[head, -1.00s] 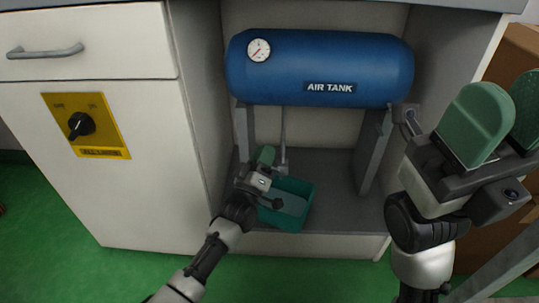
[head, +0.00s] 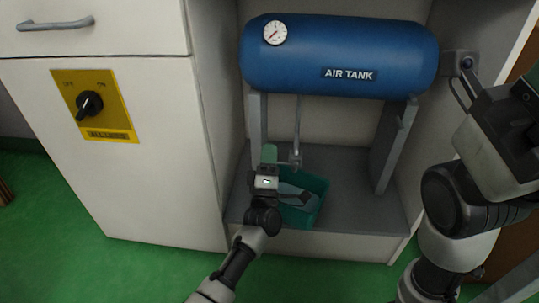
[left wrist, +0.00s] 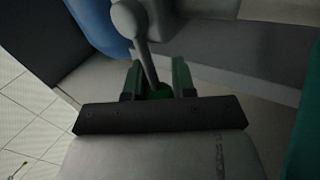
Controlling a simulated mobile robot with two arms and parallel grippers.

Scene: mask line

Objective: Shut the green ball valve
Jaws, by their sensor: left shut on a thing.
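A thin grey pipe (head: 297,125) comes down from under the blue air tank (head: 340,62) to a small grey fitting (head: 296,160). My left gripper (head: 269,155) is low in the open cabinet, just left of that fitting. In the left wrist view its green fingers (left wrist: 157,78) are shut on a small green part (left wrist: 158,92) at the end of a grey rod (left wrist: 145,50). I take this part for the green ball valve's handle; the fingers and palm hide most of it. My right gripper (head: 527,88) is cut off at the right edge, its opening unclear.
The tank's grey legs (head: 392,150) flank the space. A yellow switch plate (head: 95,105) is on the cabinet front at left.

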